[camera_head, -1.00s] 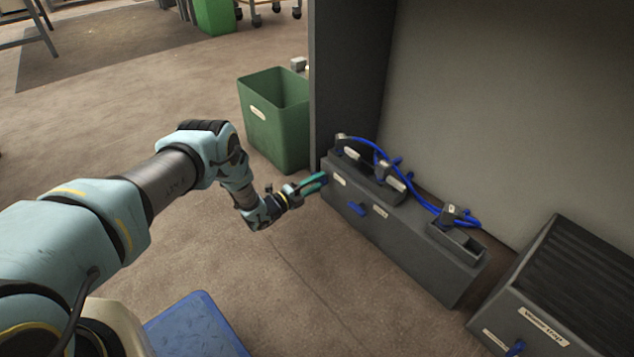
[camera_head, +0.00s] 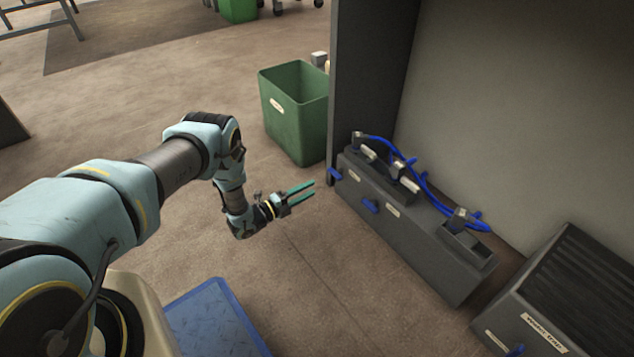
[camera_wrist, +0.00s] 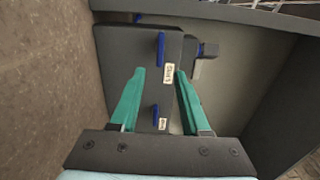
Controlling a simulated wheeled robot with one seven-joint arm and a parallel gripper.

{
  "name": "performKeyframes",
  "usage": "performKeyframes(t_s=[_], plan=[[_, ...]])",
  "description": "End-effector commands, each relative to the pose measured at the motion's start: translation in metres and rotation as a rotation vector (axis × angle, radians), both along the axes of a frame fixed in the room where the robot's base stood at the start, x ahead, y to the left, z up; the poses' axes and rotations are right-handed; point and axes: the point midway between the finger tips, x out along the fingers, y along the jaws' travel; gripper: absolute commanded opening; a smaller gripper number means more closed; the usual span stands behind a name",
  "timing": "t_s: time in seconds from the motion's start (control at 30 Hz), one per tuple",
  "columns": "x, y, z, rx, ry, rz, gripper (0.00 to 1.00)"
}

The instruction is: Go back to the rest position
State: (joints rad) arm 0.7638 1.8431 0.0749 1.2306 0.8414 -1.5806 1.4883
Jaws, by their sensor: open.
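My gripper (camera_head: 314,189) is open and empty, its two green fingers apart in the air to the left of a long dark grey box. In the wrist view the fingers of my gripper (camera_wrist: 158,85) are spread, with nothing between them but the box behind. The dark grey box (camera_head: 415,238) stands against a pale panel and has blue handles and small labels on its front. It also shows in the wrist view (camera_wrist: 118,50). My arm reaches across the left of the head view, bent at the elbow.
A green bin (camera_head: 293,125) stands behind my gripper, beside a dark upright panel (camera_head: 372,75). Blue hoses (camera_head: 425,185) run over connectors on the box. A second dark unit with ribs (camera_head: 575,290) stands at the right. A blue mat (camera_head: 210,320) lies in front. Open floor lies left.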

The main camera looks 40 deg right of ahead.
Motion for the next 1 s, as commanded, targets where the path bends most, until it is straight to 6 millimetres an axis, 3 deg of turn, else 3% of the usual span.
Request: performKeyframes(t_s=[0.67, 0.77, 0.87, 1.0], plan=[[0.003, 0.005, 0.002, 0.005, 0.002, 0.005, 0.47], [0.024, 0.003, 0.012, 0.034, 0.021, 0.044, 0.47], [0.065, 0.003, 0.035, 0.097, 0.073, 0.133, 0.47], [0.139, 0.019, 0.080, 0.211, 0.201, 0.325, 0.47]])
